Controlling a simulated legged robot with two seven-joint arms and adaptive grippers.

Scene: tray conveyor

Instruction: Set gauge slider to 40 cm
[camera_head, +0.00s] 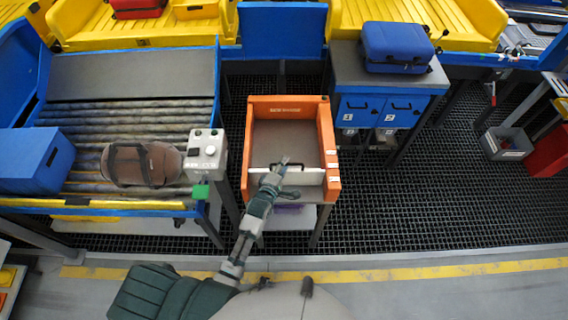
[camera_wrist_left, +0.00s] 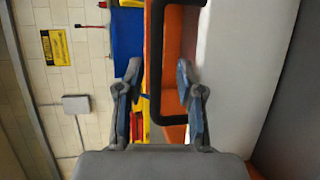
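The orange gauge box (camera_head: 262,106) stands open-topped in the middle of the head view. Its slider is a white panel (camera_head: 312,177) across the near part of the box, with a dark handle (camera_head: 296,167). Small pale marks (camera_head: 332,165) show on the box's right wall; I cannot read them. My left gripper (camera_head: 277,174) is at the handle. In the left wrist view my left gripper (camera_wrist_left: 159,75) is open, with the black handle's bar (camera_wrist_left: 155,60) between its fingers. One finger is inside the handle loop. The white panel (camera_wrist_left: 240,75) is beside it. My right gripper is out of view.
A roller conveyor (camera_head: 75,115) with a brown bag (camera_head: 140,165) and a blue box (camera_head: 33,162) is at left. A control box (camera_head: 204,152) stands close left of the gauge. A blue cabinet (camera_head: 385,108) bearing a blue suitcase (camera_head: 396,45) is behind right.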

